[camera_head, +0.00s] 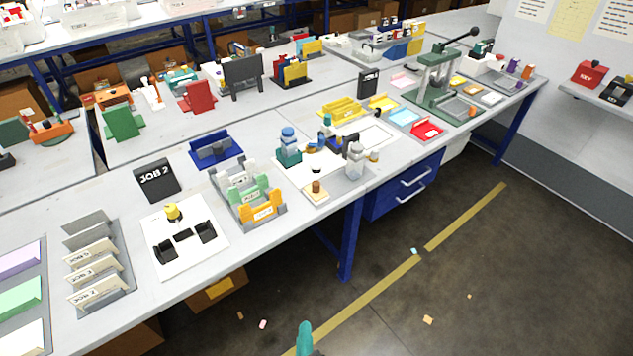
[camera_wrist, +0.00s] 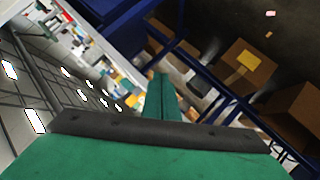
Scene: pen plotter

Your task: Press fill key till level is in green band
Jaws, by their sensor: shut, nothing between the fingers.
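My gripper (camera_head: 305,338) shows as a teal tip at the bottom edge of the head view, over the floor in front of the bench. In the wrist view its teal fingers (camera_wrist: 160,95) are together with nothing between them. A small beige block with a brown knob (camera_head: 316,188) sits at the bench's front edge; it may be the fill key, but I see no label. Behind it to the right stands a clear bottle (camera_head: 354,162) with a grey top. No level or green band can be made out. My gripper is well apart from all of these.
The white bench (camera_head: 120,318) runs across the view. A blue-capped bottle (camera_head: 289,147), an orange and green rack (camera_head: 255,205), a JOB 2 sign (camera_head: 157,179) and a green lever press (camera_head: 438,75) stand on it. Blue drawers (camera_head: 405,188) hang below. The floor in front is mostly clear.

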